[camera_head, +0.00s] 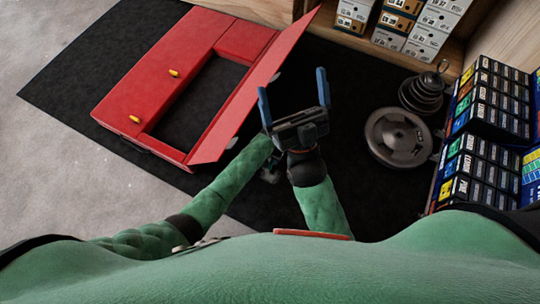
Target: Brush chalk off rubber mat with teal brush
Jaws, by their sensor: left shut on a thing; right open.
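The black rubber mat (335,62) covers most of the floor ahead of me. I cannot make out chalk marks on it. My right gripper (293,97) is open and empty, its two blue fingers spread wide and pointing away from me above the mat. My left gripper (270,172) is low beside my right forearm and largely hidden. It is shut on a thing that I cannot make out. I cannot pick out the teal brush in this view.
A red cabinet (150,85) with yellow handles and an open door is on the mat at left. Weight plates (397,137) and a ringed dark weight (422,93) are at right. Shoe boxes (405,22) stand behind, and racked colourful boxes (485,150) at far right.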

